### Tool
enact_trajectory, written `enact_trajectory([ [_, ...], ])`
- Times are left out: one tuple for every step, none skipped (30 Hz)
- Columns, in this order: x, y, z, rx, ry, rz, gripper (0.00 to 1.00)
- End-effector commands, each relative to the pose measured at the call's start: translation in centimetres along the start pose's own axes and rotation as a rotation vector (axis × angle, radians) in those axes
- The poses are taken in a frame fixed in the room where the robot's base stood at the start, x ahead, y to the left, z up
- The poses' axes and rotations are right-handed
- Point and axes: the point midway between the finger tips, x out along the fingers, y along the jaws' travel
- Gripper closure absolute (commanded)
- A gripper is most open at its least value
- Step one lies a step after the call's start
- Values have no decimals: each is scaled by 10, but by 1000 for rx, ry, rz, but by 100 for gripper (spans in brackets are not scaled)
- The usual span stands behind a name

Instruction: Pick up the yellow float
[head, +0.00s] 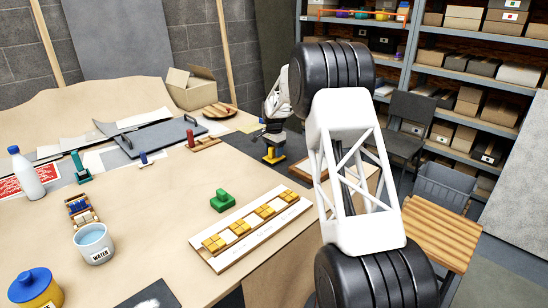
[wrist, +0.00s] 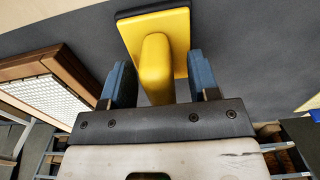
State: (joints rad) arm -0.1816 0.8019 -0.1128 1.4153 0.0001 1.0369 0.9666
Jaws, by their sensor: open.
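The yellow float (head: 273,157) rests on a dark grey surface at the far right part of the table in the head view, just below my gripper (head: 273,143). In the wrist view the float (wrist: 180,28) shows as a yellow plate with a thick raised yellow handle. My gripper (wrist: 158,66) is open, with one blue-grey finger on each side of the handle. A gap shows between the handle and each finger. How deep the fingers reach around the handle is hard to tell.
A wood-framed panel with a white grid (wrist: 48,92) lies left of the float in the wrist view. A red-handled tool (head: 203,143), a green block-like tool (head: 222,201) and a white strip with yellow tiles (head: 250,228) lie on the table. A chair (head: 405,125) stands beyond.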

Motion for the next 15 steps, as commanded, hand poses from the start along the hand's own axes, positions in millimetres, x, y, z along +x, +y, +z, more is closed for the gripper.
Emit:
enact_trajectory([
  [0,0,0,0,0,0,45],
  [0,0,0,0,0,0,48],
  [0,0,0,0,0,0,54],
  [0,0,0,0,0,0,58],
  [0,0,0,0,0,0,63],
  [0,0,0,0,0,0,69],
  [0,0,0,0,0,0,74],
  [0,0,0,0,0,0,78],
  [0,0,0,0,0,0,84],
  [0,0,0,0,0,0,89],
  [0,0,0,0,0,0,94],
  [0,0,0,0,0,0,100],
  [0,0,0,0,0,0,100],
  [0,0,0,0,0,0,100],
  [0,0,0,0,0,0,100],
])
